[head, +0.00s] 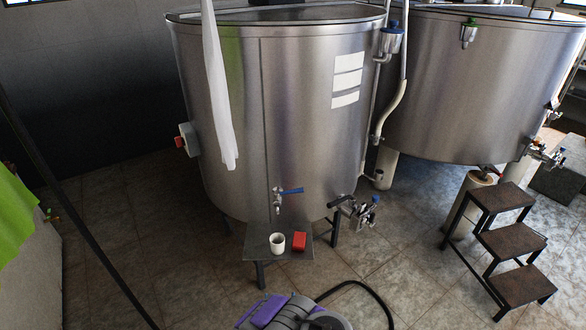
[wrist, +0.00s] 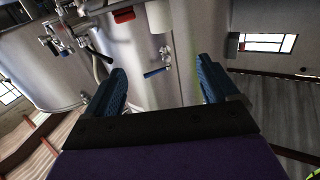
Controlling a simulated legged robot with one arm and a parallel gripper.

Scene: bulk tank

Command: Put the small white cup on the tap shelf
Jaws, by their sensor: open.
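The small white cup (head: 277,243) stands upright on the small dark shelf (head: 260,254) under the tank's tap (head: 277,201). A red block (head: 299,241) stands just right of it on the shelf. In the wrist view the scene is turned over: the cup (wrist: 159,18) is at the top edge, the red block (wrist: 124,15) to its left, and the blue-handled tap (wrist: 158,71) below. My gripper (wrist: 161,76) is open, with nothing between its blue fingers. It is apart from the cup. In the head view its fingers cannot be made out.
A large steel tank (head: 300,110) rises behind the shelf, with a second tank (head: 470,90) at right. A valve fitting (head: 362,212) juts out right of the shelf. Metal steps (head: 505,240) stand at right. The tiled floor left of the shelf is clear.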

